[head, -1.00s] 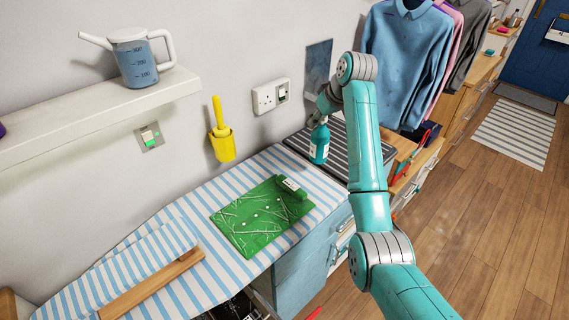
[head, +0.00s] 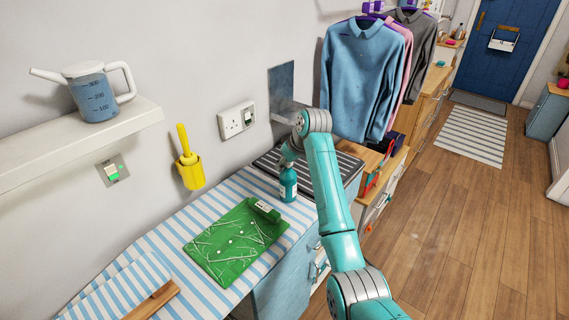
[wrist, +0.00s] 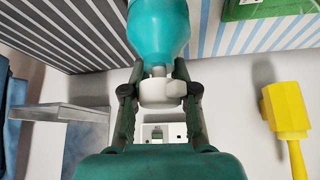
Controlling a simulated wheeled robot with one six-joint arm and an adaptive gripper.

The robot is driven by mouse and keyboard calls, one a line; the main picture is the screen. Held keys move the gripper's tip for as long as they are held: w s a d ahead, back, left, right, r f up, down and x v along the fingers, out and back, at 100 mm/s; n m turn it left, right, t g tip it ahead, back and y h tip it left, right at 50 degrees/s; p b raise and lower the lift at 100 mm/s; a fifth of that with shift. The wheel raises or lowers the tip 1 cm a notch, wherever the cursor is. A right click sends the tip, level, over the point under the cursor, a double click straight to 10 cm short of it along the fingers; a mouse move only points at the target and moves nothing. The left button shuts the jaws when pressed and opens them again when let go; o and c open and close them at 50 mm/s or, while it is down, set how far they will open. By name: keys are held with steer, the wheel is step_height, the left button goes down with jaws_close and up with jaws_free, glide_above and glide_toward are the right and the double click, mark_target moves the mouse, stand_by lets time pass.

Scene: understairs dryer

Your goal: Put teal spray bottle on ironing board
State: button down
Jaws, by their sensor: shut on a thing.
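The teal spray bottle (head: 288,186) hangs upright below my gripper (head: 290,162) in the head view, in front of the far right end of the ironing board (head: 222,187). I cannot tell whether its base touches the blue-and-white striped cover. In the wrist view the bottle's teal body (wrist: 158,28) is at the top centre, and my gripper (wrist: 160,88) is shut around its white spray head (wrist: 160,93). The bottle's top is mostly hidden by my gripper in the head view.
A dark striped surface (head: 345,162) adjoins the board's far end. A yellow holder (head: 190,172) and a socket (head: 236,120) are on the wall. Shirts (head: 362,80) hang beyond. Bare striped cover surrounds the garment.

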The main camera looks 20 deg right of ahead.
steer(key=c, duration=0.9)
jaws_free()
steer(key=v, duration=1.2)
